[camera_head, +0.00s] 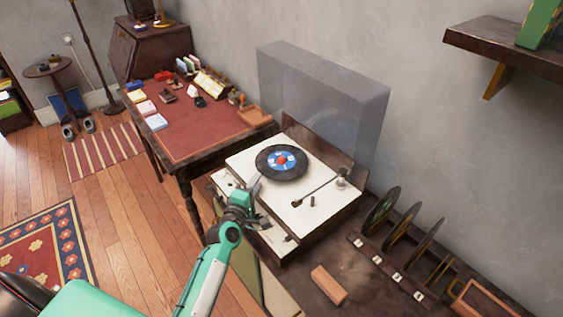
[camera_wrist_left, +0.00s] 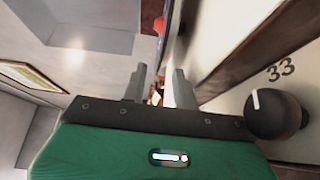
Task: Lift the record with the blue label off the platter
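The record with the blue label (camera_head: 267,166) lies flat on the white deck of the record player (camera_head: 322,205); it is black with a blue and white label and a red middle. The platter under it is hidden. My left gripper (camera_head: 258,198) is at the front left of the record, low over the deck's near edge. In the left wrist view its two grey fingers (camera_wrist_left: 160,88) stand apart with nothing clearly held between them. I cannot tell whether a finger touches the record's rim. My right gripper is not in view.
The tonearm (camera_head: 318,189) lies to the right of the record. A clear raised lid (camera_head: 320,90) stands behind. A rack of dark records (camera_head: 400,232) and a wooden block (camera_head: 328,284) are at the right front. A dark knob (camera_wrist_left: 276,114) beside "33" is close to the gripper.

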